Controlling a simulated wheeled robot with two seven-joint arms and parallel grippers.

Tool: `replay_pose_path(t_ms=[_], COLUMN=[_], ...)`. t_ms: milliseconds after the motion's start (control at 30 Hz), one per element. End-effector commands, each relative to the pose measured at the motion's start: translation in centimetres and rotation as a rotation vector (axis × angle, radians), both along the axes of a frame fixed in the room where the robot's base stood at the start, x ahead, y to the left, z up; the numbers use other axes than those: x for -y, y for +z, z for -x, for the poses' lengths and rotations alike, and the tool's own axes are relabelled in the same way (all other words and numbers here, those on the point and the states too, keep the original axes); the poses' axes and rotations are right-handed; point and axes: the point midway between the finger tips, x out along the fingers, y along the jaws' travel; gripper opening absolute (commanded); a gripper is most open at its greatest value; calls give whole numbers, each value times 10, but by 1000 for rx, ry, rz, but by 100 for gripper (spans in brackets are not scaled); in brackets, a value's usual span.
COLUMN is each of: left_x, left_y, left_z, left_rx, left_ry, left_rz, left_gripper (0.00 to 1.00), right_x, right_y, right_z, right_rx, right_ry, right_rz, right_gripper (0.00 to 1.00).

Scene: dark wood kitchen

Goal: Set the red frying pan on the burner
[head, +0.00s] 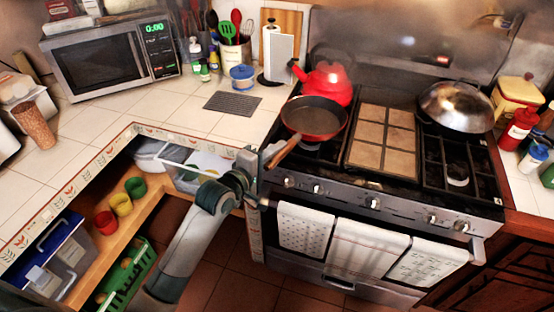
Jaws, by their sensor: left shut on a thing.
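The red frying pan (316,115), with a dark inside and a wooden handle (287,149), is at the front left of the stove, over the front left burner (311,145). I cannot tell whether its base touches the grate. My left gripper (272,157), its arm coming up from below, is at the handle's near end and shut on it. The pan hides most of that burner. A red kettle (325,78) stands right behind the pan, and its body is partly hidden by it. My right gripper is out of view.
A tan tiled griddle (384,138) fills the stove's middle, and a lidded wok (456,104) sits at the back right. Towels (368,249) hang on the oven rail. A paper towel holder (279,57) and grey mat (232,103) are on the left counter. Open shelves lie below.

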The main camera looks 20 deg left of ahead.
Motion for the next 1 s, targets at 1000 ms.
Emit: replay_pose_path(t_ms=[1000], left_x=[-1], left_y=[-38], left_z=[0], left_rx=[7], left_ry=[0], left_rz=[0], left_gripper=[0], right_x=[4], right_y=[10], right_z=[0], right_rx=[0], right_ry=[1], right_rz=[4], right_gripper=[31])
